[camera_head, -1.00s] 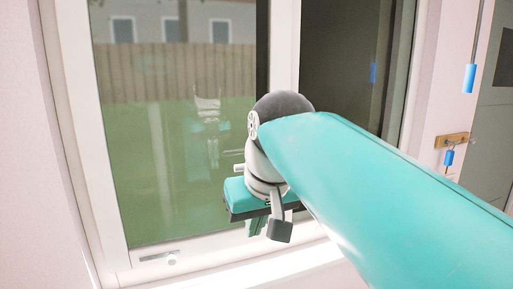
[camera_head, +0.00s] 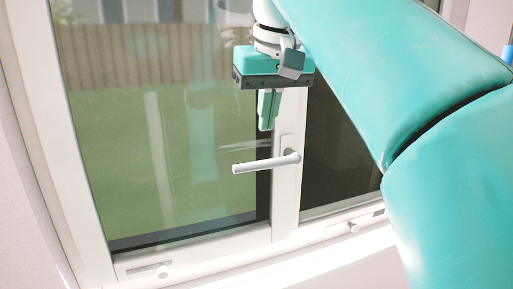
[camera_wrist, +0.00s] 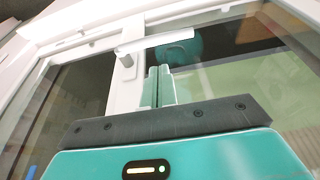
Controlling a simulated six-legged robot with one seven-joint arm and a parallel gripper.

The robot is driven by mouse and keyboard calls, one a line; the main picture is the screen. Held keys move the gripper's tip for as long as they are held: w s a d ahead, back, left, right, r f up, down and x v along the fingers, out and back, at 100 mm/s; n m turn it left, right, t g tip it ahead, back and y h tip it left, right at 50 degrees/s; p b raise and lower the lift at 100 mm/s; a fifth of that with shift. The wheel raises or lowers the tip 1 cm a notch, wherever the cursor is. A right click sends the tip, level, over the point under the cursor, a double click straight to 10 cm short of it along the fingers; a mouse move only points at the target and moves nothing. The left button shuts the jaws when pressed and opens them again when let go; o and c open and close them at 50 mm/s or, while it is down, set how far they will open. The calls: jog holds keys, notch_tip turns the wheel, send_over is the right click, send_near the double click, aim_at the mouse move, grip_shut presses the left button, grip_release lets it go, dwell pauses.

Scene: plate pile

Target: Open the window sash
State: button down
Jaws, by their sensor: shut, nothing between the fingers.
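The window sash (camera_head: 128,258) is a white frame around a large glass pane on the left side of the window. Its white lever handle (camera_head: 265,163) sits on the middle stile and points left, roughly level. In the head view my gripper (camera_head: 267,128) hangs just above the handle, fingers downward and shut, with nothing between them. In the wrist view the handle (camera_wrist: 160,47) lies ahead of my fingertips (camera_wrist: 159,70), apart from them as far as I can tell. No gap shows between the sash and the outer frame.
A second dark pane (camera_head: 338,165) stands right of the middle stile. Small latches (camera_head: 163,270) sit along the bottom frame. A white sill runs below the window. A blue object (camera_head: 508,53) shows at the right edge.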

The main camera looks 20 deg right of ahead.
jog(key=x, duration=0.7)
jog(key=shift+w+f, duration=0.15)
jog(key=shift+f, duration=0.1)
jog(key=shift+a, duration=0.1)
